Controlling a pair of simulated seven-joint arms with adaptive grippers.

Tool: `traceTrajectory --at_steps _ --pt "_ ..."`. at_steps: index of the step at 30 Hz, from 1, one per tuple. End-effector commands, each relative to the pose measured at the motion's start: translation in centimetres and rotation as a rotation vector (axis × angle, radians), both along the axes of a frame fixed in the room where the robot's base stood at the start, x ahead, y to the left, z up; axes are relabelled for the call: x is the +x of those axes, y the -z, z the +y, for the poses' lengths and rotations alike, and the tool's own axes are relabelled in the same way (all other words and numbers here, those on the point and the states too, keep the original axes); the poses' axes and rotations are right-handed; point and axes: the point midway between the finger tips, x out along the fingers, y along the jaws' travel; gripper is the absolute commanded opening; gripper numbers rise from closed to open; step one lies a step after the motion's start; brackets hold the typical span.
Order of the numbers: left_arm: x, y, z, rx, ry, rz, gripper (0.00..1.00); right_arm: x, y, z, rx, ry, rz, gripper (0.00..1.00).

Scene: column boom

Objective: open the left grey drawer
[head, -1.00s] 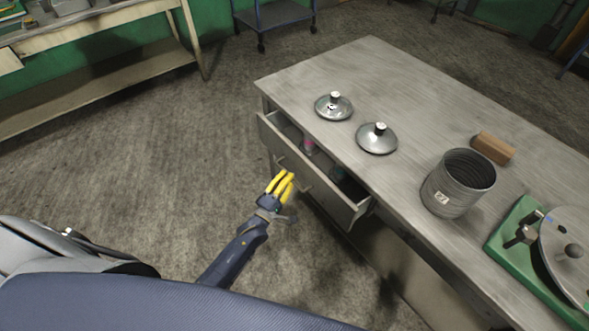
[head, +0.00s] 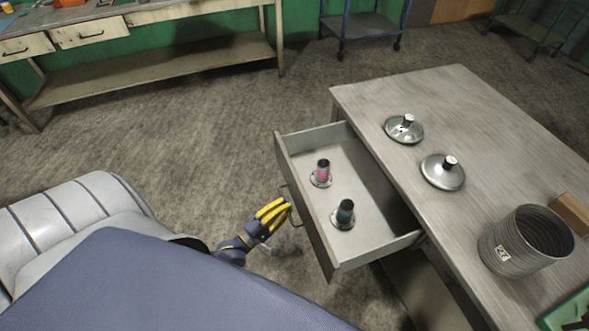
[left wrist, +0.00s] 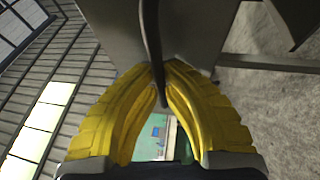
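The grey drawer (head: 322,243) stands pulled far out of the grey table (head: 463,110), and its inside shows. It holds two small flanged pieces, one with a pink band (head: 322,173) and one dark teal (head: 344,215). My left gripper (head: 287,210) is at the drawer's front, at its dark handle (head: 296,212). In the left wrist view, the yellow fingers (left wrist: 160,76) are closed around the dark handle bar (left wrist: 152,35). My right gripper is not in view.
Two metal lids (head: 404,129) (head: 443,172), a ribbed grey can (head: 525,241) and a brown block (head: 572,213) stand on the tabletop. A workbench (head: 150,75) and a blue cart (head: 362,25) stand behind. The floor left of the drawer is clear.

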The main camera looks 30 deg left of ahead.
Motion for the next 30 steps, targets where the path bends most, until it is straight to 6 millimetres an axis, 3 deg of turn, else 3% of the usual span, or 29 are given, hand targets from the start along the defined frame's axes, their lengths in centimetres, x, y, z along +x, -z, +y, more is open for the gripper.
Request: traceTrajectory --at_steps 14,15,22,30 --pt "-0.13 -0.31 0.72 0.000 -0.005 -0.007 0.00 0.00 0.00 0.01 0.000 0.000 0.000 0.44" --pt "-0.13 -0.31 0.72 0.000 -0.005 -0.007 0.07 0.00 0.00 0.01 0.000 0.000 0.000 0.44" --pt "-0.23 -0.17 0.54 0.001 -0.003 -0.004 0.33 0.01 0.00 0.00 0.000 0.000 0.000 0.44" --pt "-0.44 -0.05 0.46 0.001 -0.001 -0.001 0.33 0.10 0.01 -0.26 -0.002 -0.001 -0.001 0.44"
